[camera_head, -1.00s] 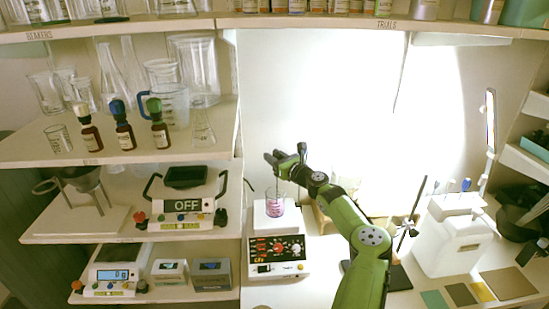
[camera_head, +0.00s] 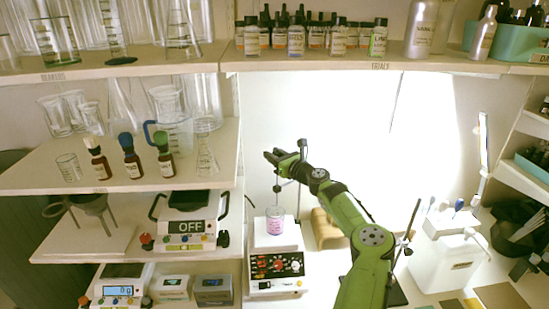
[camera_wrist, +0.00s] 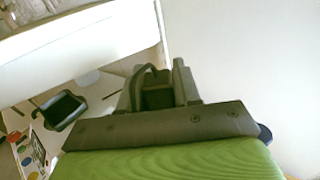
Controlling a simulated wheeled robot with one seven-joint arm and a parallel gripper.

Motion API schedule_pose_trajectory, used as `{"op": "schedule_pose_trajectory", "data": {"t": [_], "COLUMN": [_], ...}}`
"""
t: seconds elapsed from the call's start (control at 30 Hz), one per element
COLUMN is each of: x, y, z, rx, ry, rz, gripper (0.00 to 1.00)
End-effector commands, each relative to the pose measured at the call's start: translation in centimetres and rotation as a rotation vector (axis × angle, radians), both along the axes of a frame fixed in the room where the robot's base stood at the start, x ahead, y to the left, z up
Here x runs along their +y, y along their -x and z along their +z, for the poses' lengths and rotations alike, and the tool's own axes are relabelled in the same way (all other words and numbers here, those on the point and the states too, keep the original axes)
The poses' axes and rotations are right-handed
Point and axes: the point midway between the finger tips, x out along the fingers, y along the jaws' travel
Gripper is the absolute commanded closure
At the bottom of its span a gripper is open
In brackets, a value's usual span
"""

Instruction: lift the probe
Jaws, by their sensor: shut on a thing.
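My gripper (camera_head: 272,156) is at the end of my green arm, above the beaker (camera_head: 275,220) of purple liquid. It is shut on the probe (camera_head: 277,182), which shows as a thin dark line hanging below the fingers. The probe's lower end is too faint to place exactly against the beaker's rim. In the wrist view my gripper (camera_wrist: 160,88) shows as dark fingers with a dark loop beside them. The probe itself cannot be made out there.
A thin upright rod (camera_head: 299,205) stands just behind. A white container (camera_head: 445,262) stands right. The bright back wall is clear.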

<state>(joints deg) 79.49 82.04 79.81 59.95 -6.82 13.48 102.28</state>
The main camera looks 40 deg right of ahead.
Motion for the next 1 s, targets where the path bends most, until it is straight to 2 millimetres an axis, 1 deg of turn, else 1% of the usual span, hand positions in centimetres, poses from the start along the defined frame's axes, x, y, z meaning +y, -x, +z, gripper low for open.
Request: {"op": "schedule_pose_trajectory", "data": {"t": [0.03, 0.17, 0.2, 0.33, 0.57, 0.67, 0.77, 0.87, 1.0], "x": [-0.1, -0.1, -0.1, -0.1, -0.1, 0.0, 0.0, 0.3, 0.8], "y": [0.0, 0.0, 0.0, 0.0, 0.0, 0.4, 2.0, 4.5, 8.5], "z": [0.9, 1.0, 1.0, 0.8, 0.6, 0.5, 0.4, 0.3, 0.3], "rx": [-0.021, -0.026, -0.027, -0.023, -0.018, -0.017, -0.016, -0.016, -0.015], "ry": [0.007, 0.009, 0.009, 0.008, 0.006, 0.006, 0.006, 0.007, 0.007], "rz": [-0.004, -0.004, -0.004, -0.004, -0.003, -0.002, -0.004, -0.005, -0.005], "gripper": [1.00, 1.00, 0.66, 0.47, 0.47, 0.47, 0.47, 0.47, 0.47]}}
